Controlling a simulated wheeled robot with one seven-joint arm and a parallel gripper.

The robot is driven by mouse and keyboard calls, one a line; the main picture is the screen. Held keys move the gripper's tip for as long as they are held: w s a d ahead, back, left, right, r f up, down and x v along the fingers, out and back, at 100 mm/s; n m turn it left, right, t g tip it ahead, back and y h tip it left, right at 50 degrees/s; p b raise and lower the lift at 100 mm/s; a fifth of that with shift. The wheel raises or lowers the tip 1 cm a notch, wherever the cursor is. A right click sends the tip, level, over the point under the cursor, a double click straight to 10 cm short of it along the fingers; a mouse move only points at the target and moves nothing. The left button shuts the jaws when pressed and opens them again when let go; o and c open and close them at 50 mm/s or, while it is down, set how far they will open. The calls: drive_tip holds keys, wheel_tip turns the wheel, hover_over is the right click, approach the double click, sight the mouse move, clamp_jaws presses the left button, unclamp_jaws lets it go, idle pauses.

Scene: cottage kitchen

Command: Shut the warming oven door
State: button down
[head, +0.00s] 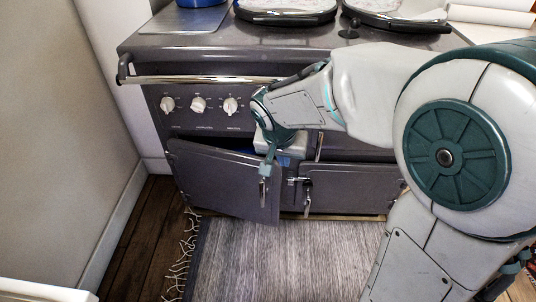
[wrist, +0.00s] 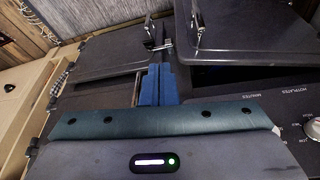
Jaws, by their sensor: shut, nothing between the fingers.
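The grey range cooker has a lower left door (head: 220,182) that stands ajar, swung out from its right side, with a dark gap along its top; I take it as the warming oven door. A metal latch handle (head: 264,190) is near its right edge. The door also shows in the wrist view (wrist: 250,38) at the upper right. My gripper (head: 267,169) is shut and empty, pointing down by the door's upper right corner. Its blue fingers (wrist: 158,84) show between the two doors in the wrist view. I cannot tell whether they touch the door.
The lower right door (head: 350,185) looks closed, with its own latch (head: 306,190). A chrome rail (head: 205,79) and white knobs (head: 198,104) are above the doors. A grey fringed rug (head: 285,262) lies in front. A wall (head: 60,120) bounds the left side.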

drive_tip(key=w+a+f+b, duration=0.2)
drive_tip(key=w+a+f, duration=0.1)
drive_tip(key=a+f, duration=0.25)
drive_tip(key=w+d+f+b, duration=0.1)
drive_tip(key=w+f+b, duration=0.2)
drive_tip(key=w+f, duration=0.4)
drive_tip(key=shift+w+f+m+t+b, duration=0.2)
drive_tip(key=shift+f+m+t+b, duration=0.15)
drive_tip(key=shift+f, duration=0.4)
